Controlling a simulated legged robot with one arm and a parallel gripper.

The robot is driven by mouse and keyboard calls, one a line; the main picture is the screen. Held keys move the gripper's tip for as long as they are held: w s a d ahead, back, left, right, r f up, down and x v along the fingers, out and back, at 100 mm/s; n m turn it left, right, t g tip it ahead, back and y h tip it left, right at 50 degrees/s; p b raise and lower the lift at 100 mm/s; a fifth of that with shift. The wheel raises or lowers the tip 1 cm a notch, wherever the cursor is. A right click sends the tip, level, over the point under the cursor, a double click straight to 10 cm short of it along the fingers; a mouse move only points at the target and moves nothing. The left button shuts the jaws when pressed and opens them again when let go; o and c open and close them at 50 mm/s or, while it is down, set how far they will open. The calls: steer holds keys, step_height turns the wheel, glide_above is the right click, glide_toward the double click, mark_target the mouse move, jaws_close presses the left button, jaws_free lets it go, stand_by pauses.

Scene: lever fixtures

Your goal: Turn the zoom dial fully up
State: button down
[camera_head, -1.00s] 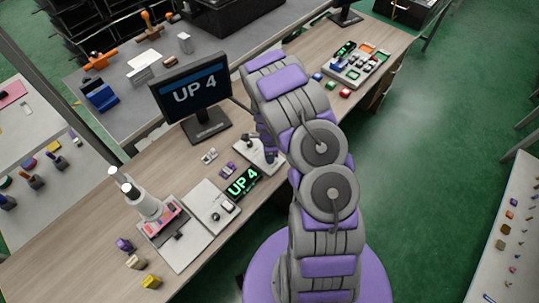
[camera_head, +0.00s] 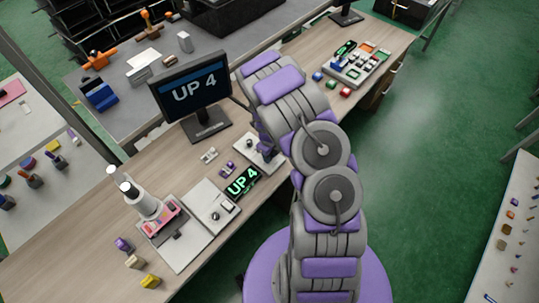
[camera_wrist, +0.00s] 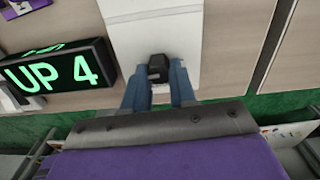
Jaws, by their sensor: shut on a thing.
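In the wrist view my gripper (camera_wrist: 157,88) has its two blue fingers closed about a small dark knob (camera_wrist: 158,68). The knob sits at the near edge of a pale panel (camera_wrist: 155,32). I cannot read any label on the knob, so I cannot tell its setting from it. A black display reading "UP 4" in green (camera_wrist: 60,72) stands left of the panel. In the head view the same display (camera_head: 243,183) lies left of and below the panel (camera_head: 262,158). The monitor (camera_head: 193,90) also reads "UP 4". My arm hides the fingertips in the head view.
Another pale panel with small controls (camera_head: 210,206) lies left of the display. A white microscope-like device (camera_head: 145,201) stands further left, with small coloured blocks (camera_head: 150,281) in front. A box of coloured buttons (camera_head: 358,66) sits at the far right end of the table.

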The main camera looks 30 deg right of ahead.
steer(key=shift+w+r+m, duration=0.15)
steer(key=shift+w+m, duration=0.05)
steer(key=shift+m, duration=0.2)
steer(key=c, duration=0.9)
jaws_free()
steer(key=shift+s, duration=0.1)
step_height(320, 180, up, 17)
steer(key=shift+r+p, duration=0.1)
steer(key=shift+p, duration=1)
